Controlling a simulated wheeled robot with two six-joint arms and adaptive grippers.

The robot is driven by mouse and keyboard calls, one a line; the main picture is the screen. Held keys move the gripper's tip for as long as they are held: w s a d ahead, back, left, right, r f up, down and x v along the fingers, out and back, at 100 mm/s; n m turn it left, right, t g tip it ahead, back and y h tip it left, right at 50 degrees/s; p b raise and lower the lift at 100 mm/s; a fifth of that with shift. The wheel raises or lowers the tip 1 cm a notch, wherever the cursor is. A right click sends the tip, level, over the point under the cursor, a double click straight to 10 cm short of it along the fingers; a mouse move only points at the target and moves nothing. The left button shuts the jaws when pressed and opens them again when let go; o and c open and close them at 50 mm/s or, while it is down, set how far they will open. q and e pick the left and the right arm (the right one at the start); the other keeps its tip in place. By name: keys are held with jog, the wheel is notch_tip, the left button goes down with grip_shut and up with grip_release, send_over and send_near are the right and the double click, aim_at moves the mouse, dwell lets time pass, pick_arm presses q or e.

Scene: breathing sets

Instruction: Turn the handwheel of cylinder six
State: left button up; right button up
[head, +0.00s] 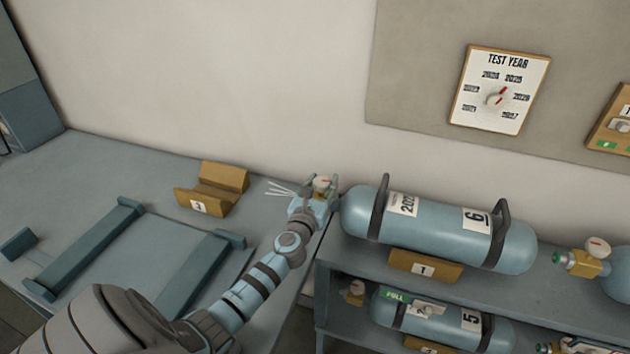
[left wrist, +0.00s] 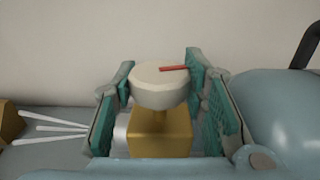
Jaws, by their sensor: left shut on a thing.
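Cylinder six (head: 440,228) is a light blue tank lying on the upper shelf, with black handles and labels. Its valve is at its left end, with a brass body (left wrist: 160,132) and a white round handwheel (head: 322,184). In the left wrist view the handwheel (left wrist: 157,88) has a red mark on top, pointing right. My left gripper (head: 318,193) is shut on the handwheel, with a teal-padded finger on each side of it. In the head view the fingers partly hide the valve. My right gripper is not in view.
Cylinder five (head: 445,318) lies on the shelf below. Another brass valve (head: 583,262) is at the right. A wooden cradle (head: 211,190) and a blue frame (head: 95,240) rest on the left bench. A test year dial (head: 500,92) hangs on the wall.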

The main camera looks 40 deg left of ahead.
pick_arm(q)
jog(key=shift+d+f+n+g+y, duration=0.1)
jog(key=shift+n+g+y, duration=0.25)
jog(key=shift+y, duration=0.2)
jog(key=shift+d+f+n+g+y, duration=0.1)
jog(key=shift+n+g+y, duration=0.15)
jog(key=shift+n+y, duration=0.25)
jog(key=shift+n+g+y, duration=0.5)
jog(key=shift+n+y, duration=0.25)
jog(key=shift+y, duration=0.3)
jog(key=shift+n+g+y+b, duration=0.75)
jog(key=shift+n+g+y, duration=0.25)
jog(key=shift+g+y, duration=0.2)
jog(key=shift+n+g+y, duration=0.3)
jog(key=shift+g, duration=0.1)
jog(key=o, duration=0.9)
jog(key=shift+c, duration=0.2)
jog(key=o, duration=0.3)
jog(key=shift+d+r, duration=0.2)
